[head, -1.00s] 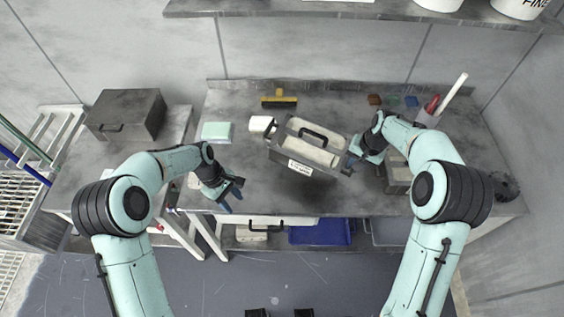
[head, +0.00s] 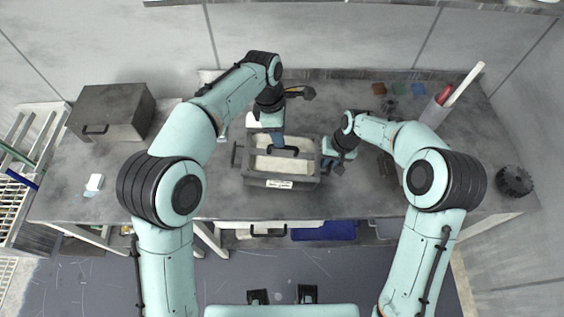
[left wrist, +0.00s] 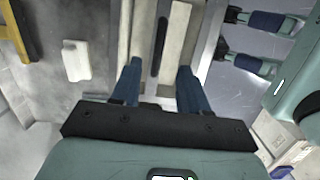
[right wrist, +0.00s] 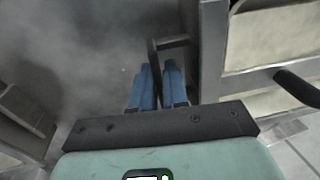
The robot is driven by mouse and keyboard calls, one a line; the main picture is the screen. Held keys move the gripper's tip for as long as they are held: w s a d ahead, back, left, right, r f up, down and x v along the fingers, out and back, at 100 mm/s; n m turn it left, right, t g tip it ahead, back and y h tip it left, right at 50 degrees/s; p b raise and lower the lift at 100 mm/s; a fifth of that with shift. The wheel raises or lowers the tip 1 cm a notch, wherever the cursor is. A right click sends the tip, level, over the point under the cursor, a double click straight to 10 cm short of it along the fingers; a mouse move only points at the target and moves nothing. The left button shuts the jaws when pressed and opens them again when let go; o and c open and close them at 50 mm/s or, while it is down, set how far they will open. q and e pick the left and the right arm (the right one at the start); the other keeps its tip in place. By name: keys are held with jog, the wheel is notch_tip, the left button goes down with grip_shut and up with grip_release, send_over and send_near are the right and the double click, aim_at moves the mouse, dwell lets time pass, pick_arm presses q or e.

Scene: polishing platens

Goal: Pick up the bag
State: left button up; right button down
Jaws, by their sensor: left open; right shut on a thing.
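I see no clear bag. A grey metal box (head: 253,181) with a white label stands at the middle of the table and holds a cream block (head: 268,163) with a black handle (head: 285,150) on top. My left gripper (head: 277,141) is above the block. In the left wrist view its open blue fingers (left wrist: 158,84) are on either side of the black handle (left wrist: 160,48), with no clear contact. My right gripper (head: 333,158) is at the box's right side. In the right wrist view its fingers (right wrist: 158,88) are shut on the side handle (right wrist: 172,42), partly hidden by them.
A grey case (head: 110,112) stands on the left table, with a small white block (head: 94,182) before it.

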aim_at(282, 156)
pick_arm(q)
jog(key=f, duration=0.3)
jog(key=shift+d, duration=0.2)
jog(key=f, duration=0.3)
jog(key=f+b, duration=0.1)
jog(key=f, duration=0.1)
jog(key=shift+s+f, duration=0.15)
jog(key=shift+s, duration=0.15)
jog(key=shift+d+f, duration=0.15)
jog(key=shift+f, duration=0.45)
grip_shut()
